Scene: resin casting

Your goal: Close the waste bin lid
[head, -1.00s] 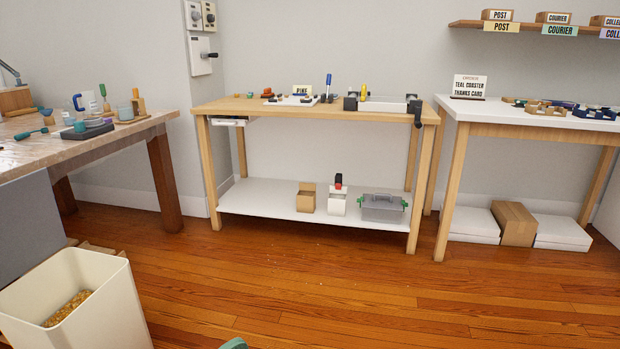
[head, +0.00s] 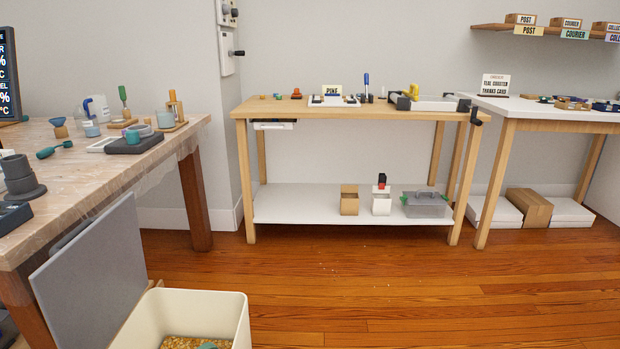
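The cream waste bin (head: 240,312) stands on the floor at the bottom left, cut off by the lower edge of the head view. It is open at the top, with golden-brown bits (head: 185,342) inside. A flat grey panel, which looks like its lid (head: 92,278), stands raised and tilted along the bin's left side, next to the workbench. The join between lid and bin is not clear. A small teal piece (head: 207,346) shows at the bottom edge over the bin's opening; I cannot tell whether it is part of a gripper. Neither gripper is clearly in view.
The workbench (head: 60,225) on the left, with cups and tools, overhangs close to the lid. A wooden table (head: 350,112) with a low shelf stands at the back, and a white-topped table (head: 550,115) at the right. The wooden floor (head: 400,290) right of the bin is clear.

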